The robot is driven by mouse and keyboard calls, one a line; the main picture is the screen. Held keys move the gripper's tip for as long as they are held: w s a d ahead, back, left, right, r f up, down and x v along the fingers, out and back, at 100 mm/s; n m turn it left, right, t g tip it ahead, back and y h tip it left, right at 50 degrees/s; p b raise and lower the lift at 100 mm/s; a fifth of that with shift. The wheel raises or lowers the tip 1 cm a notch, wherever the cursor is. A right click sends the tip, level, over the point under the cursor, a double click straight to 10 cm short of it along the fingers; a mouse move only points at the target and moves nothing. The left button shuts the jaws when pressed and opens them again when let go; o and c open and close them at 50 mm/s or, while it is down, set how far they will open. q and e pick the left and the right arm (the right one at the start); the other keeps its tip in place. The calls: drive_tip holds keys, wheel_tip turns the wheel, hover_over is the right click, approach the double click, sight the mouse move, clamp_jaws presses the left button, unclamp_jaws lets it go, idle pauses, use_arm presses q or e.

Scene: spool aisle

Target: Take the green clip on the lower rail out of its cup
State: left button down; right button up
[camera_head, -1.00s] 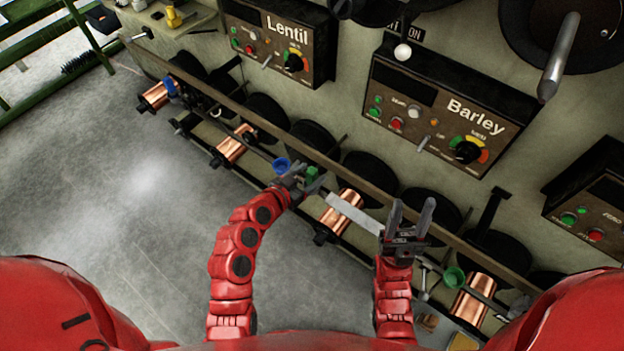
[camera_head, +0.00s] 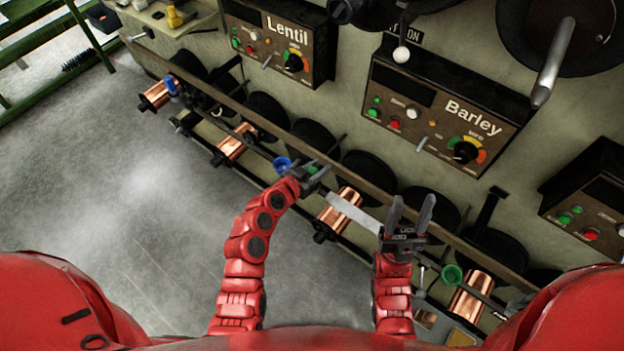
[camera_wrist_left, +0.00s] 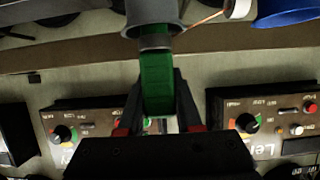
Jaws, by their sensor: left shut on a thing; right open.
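The green clip (camera_wrist_left: 157,85) is between the fingers of my left gripper (camera_wrist_left: 155,110) in the left wrist view. The gripper is shut on it. The clip's upper end in that view meets the mouth of a grey cup (camera_wrist_left: 152,14); how deep it sits in the cup I cannot tell. In the head view my left gripper (camera_head: 314,176) is at the lower rail (camera_head: 262,150), and only a little green of the clip shows. My right gripper (camera_head: 412,216) is open and empty, in front of the rail further right.
A blue cup (camera_head: 282,163) is close to the left of my left gripper. Copper spools (camera_head: 338,212) hang along the rail. A green cup (camera_head: 452,275) is at the right. Lentil (camera_head: 280,38) and Barley (camera_head: 445,105) panels are on the wall behind. Open floor lies left.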

idle(0.4)
use_arm(q)
drive_tip(key=shift+r, duration=0.5)
drive_tip(key=s+f+b+v, duration=0.1)
drive_tip(key=v, duration=0.7)
drive_tip(key=s+f+b+v, duration=0.1)
drive_tip(key=b+v, duration=0.1)
drive_tip(key=v, duration=0.6)
drive_tip(key=shift+d+f, duration=0.2)
drive_tip(key=shift+d, duration=0.15)
